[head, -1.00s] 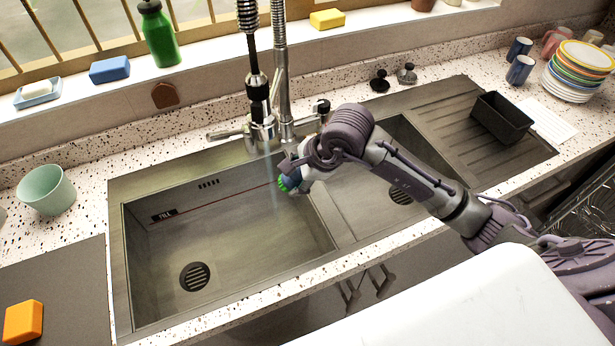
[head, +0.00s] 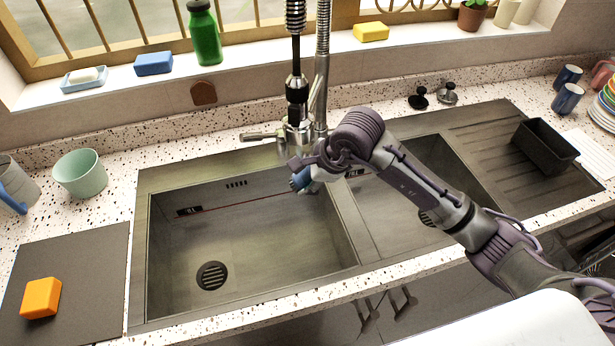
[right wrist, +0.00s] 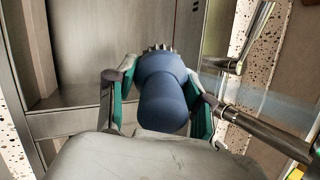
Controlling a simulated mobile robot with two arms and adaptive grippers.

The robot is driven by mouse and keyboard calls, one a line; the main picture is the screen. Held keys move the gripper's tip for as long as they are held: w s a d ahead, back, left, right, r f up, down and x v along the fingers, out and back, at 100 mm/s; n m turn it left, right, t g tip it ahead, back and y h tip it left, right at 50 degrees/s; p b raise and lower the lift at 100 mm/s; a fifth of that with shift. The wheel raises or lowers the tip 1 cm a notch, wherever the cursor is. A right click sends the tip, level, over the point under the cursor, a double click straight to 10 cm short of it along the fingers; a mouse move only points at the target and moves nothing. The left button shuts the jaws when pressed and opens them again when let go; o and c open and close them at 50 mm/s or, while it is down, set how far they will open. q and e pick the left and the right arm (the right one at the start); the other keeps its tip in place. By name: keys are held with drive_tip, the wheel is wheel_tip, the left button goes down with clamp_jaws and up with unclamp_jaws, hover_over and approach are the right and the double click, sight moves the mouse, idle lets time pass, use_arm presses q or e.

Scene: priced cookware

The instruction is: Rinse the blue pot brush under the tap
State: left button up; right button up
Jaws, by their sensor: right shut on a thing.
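The blue pot brush (head: 300,181) is in my right gripper (head: 305,173), over the right part of the large left sink basin (head: 250,240). In the right wrist view the brush's rounded blue body (right wrist: 162,95) sits between the two teal-lined fingers of the gripper (right wrist: 160,88), with grey spiky bristles at its far end. The tap (head: 298,130) stands behind the basins, close behind the gripper. A faint pale band (right wrist: 265,95) beside the brush in the right wrist view may be water. My left gripper is out of view.
A smaller basin lies to the right, partly behind my right arm. A black tub (head: 545,145) stands on the drainboard. A mint cup (head: 80,174) and an orange sponge (head: 41,298) are on the left. A green bottle (head: 204,35) stands on the sill.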

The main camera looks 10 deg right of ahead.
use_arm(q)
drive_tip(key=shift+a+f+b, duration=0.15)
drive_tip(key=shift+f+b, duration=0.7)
use_arm(e)
drive_tip(key=s+d, duration=0.5)
drive_tip(key=s, duration=0.1)
drive_tip(key=shift+s+d+r, duration=0.1)
idle(1.0)
drive_tip(key=s+d+r, duration=0.3)
drive_tip(key=r, duration=0.1)
drive_tip(key=shift+s, duration=0.4)
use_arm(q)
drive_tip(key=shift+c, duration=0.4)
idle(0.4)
